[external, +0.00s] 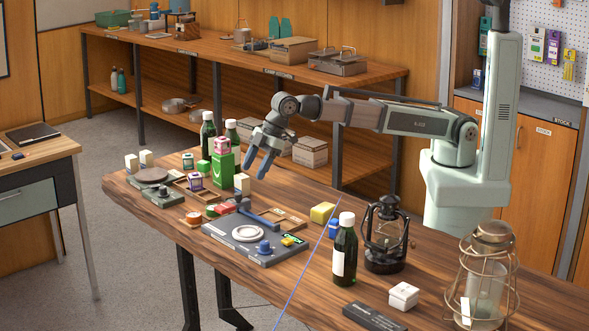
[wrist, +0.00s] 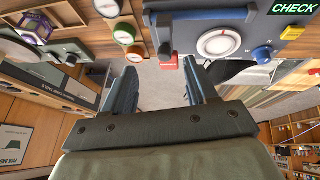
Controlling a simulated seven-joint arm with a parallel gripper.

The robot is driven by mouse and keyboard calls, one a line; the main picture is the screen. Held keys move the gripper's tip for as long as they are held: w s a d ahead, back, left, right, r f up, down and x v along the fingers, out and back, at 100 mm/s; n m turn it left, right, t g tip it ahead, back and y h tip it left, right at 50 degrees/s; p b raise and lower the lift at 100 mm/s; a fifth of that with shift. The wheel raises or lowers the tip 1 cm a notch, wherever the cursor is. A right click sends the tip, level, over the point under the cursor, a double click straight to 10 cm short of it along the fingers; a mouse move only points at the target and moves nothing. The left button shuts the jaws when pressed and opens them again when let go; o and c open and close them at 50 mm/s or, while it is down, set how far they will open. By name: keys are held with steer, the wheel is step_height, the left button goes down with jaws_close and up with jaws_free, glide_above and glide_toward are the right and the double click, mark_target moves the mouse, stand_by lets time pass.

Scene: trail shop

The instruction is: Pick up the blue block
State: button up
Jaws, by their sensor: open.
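A dark panel with a white dial (external: 248,233) and blue knob (external: 264,247) lies front-left of the blue block. A dark bottle (external: 345,255) and black lantern (external: 386,238) stand to its right. Green blocks (external: 222,168) and bottles (external: 208,138) crowd near my gripper.

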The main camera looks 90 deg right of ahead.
steer(key=s+a+n+g, duration=0.1)
steer(key=s+a+g, duration=0.2)
steer(key=s+a, duration=0.6)
steer(key=n+g+h, duration=0.1)
steer(key=g+h, duration=0.1)
steer(key=h, duration=0.1)
glide_above(335, 220)
steer(key=f, duration=0.9)
steer(key=shift+s+a, duration=0.1)
steer(key=shift+a, duration=0.25)
steer(key=shift+d+f, duration=0.2)
steer(key=shift+f, duration=2.45)
steer(key=c, duration=1)
